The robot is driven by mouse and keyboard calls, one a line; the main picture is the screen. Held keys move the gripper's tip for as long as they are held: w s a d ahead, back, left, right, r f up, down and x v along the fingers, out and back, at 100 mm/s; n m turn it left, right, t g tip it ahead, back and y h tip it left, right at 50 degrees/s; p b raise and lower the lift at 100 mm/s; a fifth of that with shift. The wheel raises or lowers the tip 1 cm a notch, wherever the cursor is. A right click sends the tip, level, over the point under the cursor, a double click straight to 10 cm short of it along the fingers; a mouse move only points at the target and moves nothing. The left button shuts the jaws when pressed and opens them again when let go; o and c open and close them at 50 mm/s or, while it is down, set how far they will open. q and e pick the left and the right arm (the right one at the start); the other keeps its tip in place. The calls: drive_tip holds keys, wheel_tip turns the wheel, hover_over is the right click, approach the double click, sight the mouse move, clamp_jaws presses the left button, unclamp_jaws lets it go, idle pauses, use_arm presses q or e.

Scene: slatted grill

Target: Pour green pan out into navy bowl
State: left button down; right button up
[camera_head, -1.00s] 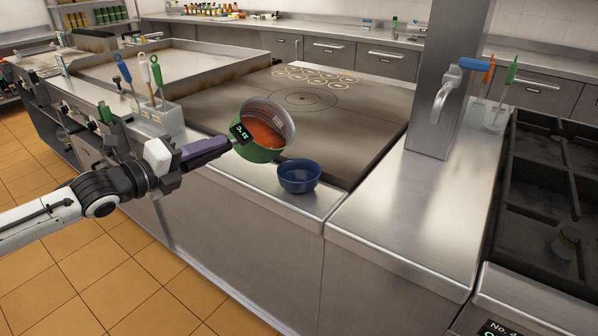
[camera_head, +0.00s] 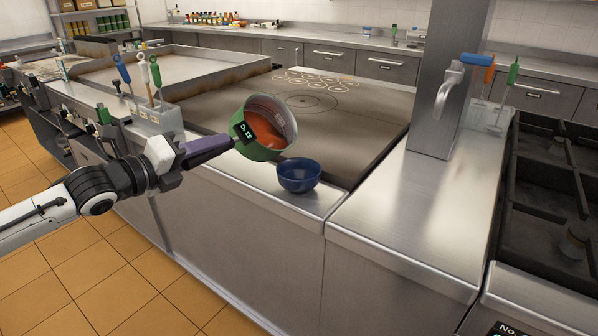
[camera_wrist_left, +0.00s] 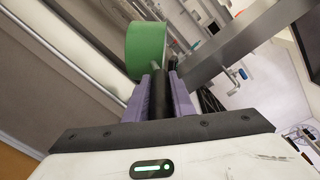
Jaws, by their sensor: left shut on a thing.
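The green pan (camera_head: 262,152) is tilted steeply toward the right, with red-orange sauce (camera_head: 264,128) inside it. My left gripper (camera_head: 188,153) is shut on the pan's handle and holds the pan in the air, above and left of the bowl. In the left wrist view the purple fingers (camera_wrist_left: 160,100) close on the dark handle (camera_wrist_left: 161,98), with the green pan (camera_wrist_left: 146,50) beyond. The navy bowl (camera_head: 299,179) stands upright on the steel counter near its front edge. The bowl's inside shows no clear sauce. My right gripper is out of view.
A utensil holder (camera_head: 158,118) with blue, white and green-handled tools stands left of the pan. A flat cooktop (camera_head: 340,125) lies behind the bowl. A steel column (camera_head: 437,125) with a tap stands to the right. The counter right of the bowl is clear.

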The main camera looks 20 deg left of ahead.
use_arm(q)
drive_tip(key=shift+d+r+m+b, duration=0.2)
drive_tip(key=shift+r+m+b, duration=0.3)
drive_tip(key=shift+b, duration=0.2)
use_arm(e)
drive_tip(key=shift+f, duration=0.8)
use_arm(q)
drive_tip(key=shift+s+d+b, duration=0.15)
drive_tip(key=shift+d+b, duration=0.05)
drive_tip(key=shift+b, duration=0.15)
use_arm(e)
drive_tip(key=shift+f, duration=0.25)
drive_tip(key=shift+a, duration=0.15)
use_arm(q)
drive_tip(key=shift+d+m+b, duration=0.15)
drive_tip(key=shift+m+b, duration=0.25)
drive_tip(key=shift+b, duration=0.1)
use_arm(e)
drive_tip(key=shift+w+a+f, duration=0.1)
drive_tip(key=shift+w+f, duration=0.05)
